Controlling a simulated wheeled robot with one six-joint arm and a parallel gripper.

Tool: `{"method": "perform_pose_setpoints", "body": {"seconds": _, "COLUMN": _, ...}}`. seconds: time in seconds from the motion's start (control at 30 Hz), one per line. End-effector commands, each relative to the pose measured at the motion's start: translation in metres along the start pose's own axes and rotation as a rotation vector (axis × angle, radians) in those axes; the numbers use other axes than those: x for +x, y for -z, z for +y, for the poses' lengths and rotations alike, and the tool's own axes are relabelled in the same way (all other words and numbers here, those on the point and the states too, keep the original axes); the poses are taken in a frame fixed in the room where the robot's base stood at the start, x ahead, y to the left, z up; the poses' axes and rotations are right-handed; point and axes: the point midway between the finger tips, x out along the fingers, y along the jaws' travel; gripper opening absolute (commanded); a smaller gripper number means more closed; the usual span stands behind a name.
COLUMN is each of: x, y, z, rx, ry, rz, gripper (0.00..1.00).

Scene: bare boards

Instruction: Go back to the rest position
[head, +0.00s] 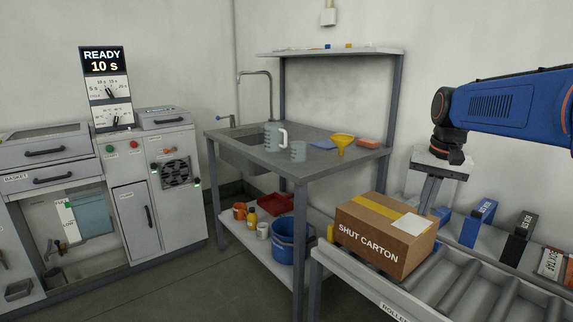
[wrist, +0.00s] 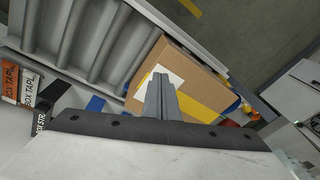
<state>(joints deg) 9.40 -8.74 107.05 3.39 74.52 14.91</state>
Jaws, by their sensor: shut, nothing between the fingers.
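My gripper (head: 428,208) points down at the right in the head view, below the blue arm. Its fingers are together with nothing between them. In the wrist view the shut fingers (wrist: 160,92) show in the middle, in front of the carton. The brown carton (head: 378,240), labelled SHUT CARTON, is closed with yellow tape and sits on the roller conveyor. In the head view the fingers are by the carton's right rear corner. I cannot tell how much space lies between them.
The roller conveyor (head: 463,287) runs along the front right. A sink bench (head: 318,178) holds a jug (head: 274,137), a beaker and a yellow funnel (head: 341,144). A machine (head: 101,185) reading READY 10 s stands left. Open floor lies between.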

Motion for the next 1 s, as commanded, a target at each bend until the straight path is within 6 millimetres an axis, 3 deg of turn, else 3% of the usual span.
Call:
{"method": "perform_pose_setpoints", "body": {"seconds": 0.1, "x": 0.002, "y": -0.039, "z": 0.003, "rx": -0.054, "ry": 0.005, "rz": 0.034, "gripper": 0.00}}
{"method": "perform_pose_setpoints", "body": {"seconds": 0.37, "x": 0.017, "y": -0.115, "z": 0.015, "rx": -0.171, "ry": 0.013, "rz": 0.110, "gripper": 0.00}}
{"method": "perform_pose_setpoints", "body": {"seconds": 0.7, "x": 0.058, "y": -0.208, "z": 0.038, "rx": -0.325, "ry": 0.022, "rz": 0.208, "gripper": 0.00}}
{"method": "perform_pose_setpoints", "body": {"seconds": 1.0, "x": 0.096, "y": -0.262, "z": 0.057, "rx": -0.426, "ry": 0.025, "rz": 0.273, "gripper": 0.00}}
